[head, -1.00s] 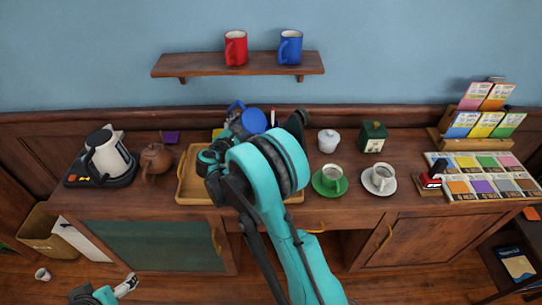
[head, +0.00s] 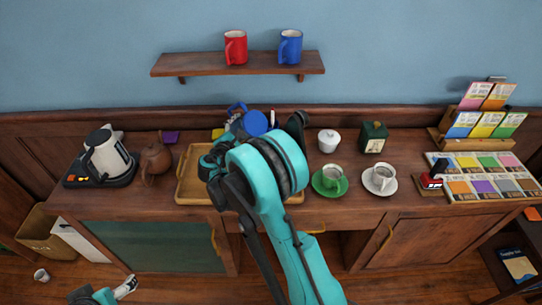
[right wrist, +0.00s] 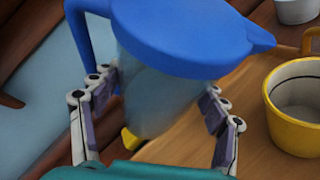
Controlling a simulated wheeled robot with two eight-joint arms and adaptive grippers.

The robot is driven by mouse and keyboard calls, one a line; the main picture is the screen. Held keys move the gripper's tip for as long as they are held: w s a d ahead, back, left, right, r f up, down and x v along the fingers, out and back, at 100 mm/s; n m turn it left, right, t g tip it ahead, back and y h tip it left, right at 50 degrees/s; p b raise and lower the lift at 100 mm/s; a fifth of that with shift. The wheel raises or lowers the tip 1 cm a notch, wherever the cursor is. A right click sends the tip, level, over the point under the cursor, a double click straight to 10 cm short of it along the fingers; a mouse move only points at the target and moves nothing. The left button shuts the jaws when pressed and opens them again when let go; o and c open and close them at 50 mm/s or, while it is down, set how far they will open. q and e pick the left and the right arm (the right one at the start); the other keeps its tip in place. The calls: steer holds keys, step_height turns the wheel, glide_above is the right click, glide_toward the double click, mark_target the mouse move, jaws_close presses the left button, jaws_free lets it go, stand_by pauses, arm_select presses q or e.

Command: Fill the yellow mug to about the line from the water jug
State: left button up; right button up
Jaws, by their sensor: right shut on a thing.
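The water jug has a blue lid with a spout and a clear body. Its lid shows past my right arm in the head view (head: 255,122) and fills the top of the right wrist view (right wrist: 185,35). My right gripper (right wrist: 160,95) is shut on the jug's body, one finger on each side. The yellow mug (right wrist: 296,128) is at the right of the wrist view, apart from the jug's spout, with a dark line inside near its rim. In the head view my arm hides the mug. My left gripper (head: 125,287) is low at the left, away from the counter; its jaws are unclear.
A wooden tray (head: 184,190) lies under my right arm. A kettle (head: 105,155) and brown teapot (head: 155,160) stand left. A green cup (head: 332,176), white cup (head: 381,178) and lidded white pot (head: 328,141) stand right. A shelf (head: 238,65) holds red and blue mugs.

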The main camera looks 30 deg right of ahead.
steer(key=shift+f+m+t+b, duration=0.3)
steer(key=shift+f+m+b, duration=0.05)
steer(key=shift+m+b, duration=0.2)
stand_by(0.7)
steer(key=shift+m+t+h+b, duration=0.3)
steer(key=shift+m+h+b, duration=0.1)
steer(key=shift+m, duration=0.35)
stand_by(4.4)
